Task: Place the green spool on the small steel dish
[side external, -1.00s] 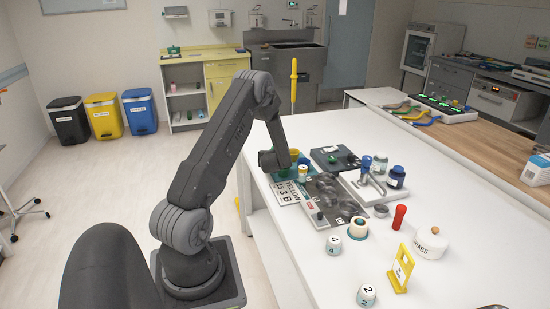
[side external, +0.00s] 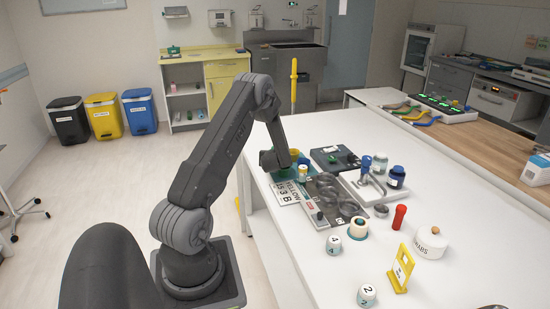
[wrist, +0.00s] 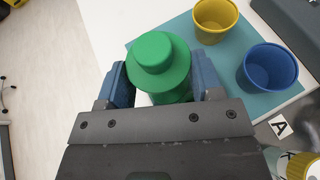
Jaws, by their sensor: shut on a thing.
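The green spool (wrist: 158,62) sits between the two blue-padded fingers of my gripper (wrist: 160,88) in the wrist view. The fingers are shut on it from both sides. In the side view my gripper (side external: 279,166) is low at the left edge of the white table, and the spool is hard to make out there. A small grey round dish (side external: 381,211), which looks like the steel dish, stands on the table to the right, well apart from my gripper. It does not show in the wrist view.
A yellow cup (wrist: 214,18) and a blue cup (wrist: 267,68) stand on a teal mat (wrist: 225,62) close beside my gripper. A dark board with grey rings (side external: 332,194), a tray with bottles (side external: 371,191) and a red cylinder (side external: 399,216) lie towards the dish.

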